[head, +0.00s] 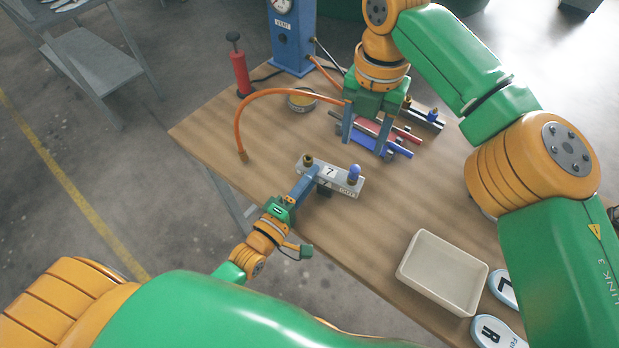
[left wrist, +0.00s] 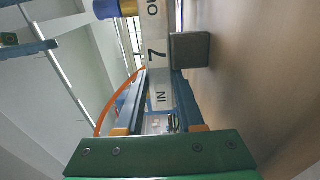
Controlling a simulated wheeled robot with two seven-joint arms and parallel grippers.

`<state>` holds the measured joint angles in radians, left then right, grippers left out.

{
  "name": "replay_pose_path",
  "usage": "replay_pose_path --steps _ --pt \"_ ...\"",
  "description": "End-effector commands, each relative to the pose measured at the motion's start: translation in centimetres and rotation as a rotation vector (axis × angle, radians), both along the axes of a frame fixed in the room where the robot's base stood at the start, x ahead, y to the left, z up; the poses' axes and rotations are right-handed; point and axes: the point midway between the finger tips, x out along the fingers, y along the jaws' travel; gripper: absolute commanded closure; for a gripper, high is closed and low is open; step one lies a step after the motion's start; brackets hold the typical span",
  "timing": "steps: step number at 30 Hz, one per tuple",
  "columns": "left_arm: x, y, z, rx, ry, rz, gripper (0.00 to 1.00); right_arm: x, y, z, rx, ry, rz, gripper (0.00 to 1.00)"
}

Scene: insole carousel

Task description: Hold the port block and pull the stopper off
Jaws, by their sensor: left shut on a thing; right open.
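The port block (head: 343,170) is a light grey bar marked 7, just above the table's near edge in the head view. It bears a brass fitting (head: 308,160) at its left end and a blue stopper (head: 354,173) at its right end. My left gripper (head: 320,187) is shut on the block from the near side. In the left wrist view the block (left wrist: 155,30) runs up between the fingers, with IN and 7 readable; the blue stopper (left wrist: 106,9) shows at the top. My right gripper (head: 364,147) is open, fingers down over red and blue bars, away from the stopper.
An orange hose (head: 280,92) arcs over the table to a free end. Blue bars (head: 385,146) and a red bar (head: 400,134) lie under my right gripper. A blue gauge stand (head: 291,40), red pump (head: 240,72), tin (head: 302,101), cream tray (head: 442,272) and insoles (head: 497,333) stand around.

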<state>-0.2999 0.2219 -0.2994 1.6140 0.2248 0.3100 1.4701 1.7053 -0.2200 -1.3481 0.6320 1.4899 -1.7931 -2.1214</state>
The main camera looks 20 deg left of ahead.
Motion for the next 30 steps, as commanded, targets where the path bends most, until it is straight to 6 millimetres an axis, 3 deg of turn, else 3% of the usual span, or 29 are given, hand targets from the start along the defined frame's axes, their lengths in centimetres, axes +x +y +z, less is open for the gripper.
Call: replay_pose_path --steps 7,21,30 --pt "0.0 0.0 0.0 -0.001 0.001 -0.001 1.00 0.0 0.0 -1.1 0.001 0.001 -0.001 0.43" --pt "0.0 0.0 0.0 -0.001 0.001 -0.001 1.00 0.0 0.0 -7.7 0.005 0.003 -0.003 0.43" --pt "0.0 0.0 0.0 -0.001 0.001 -0.001 1.00 0.0 0.0 -9.1 0.004 0.000 -0.002 0.43"
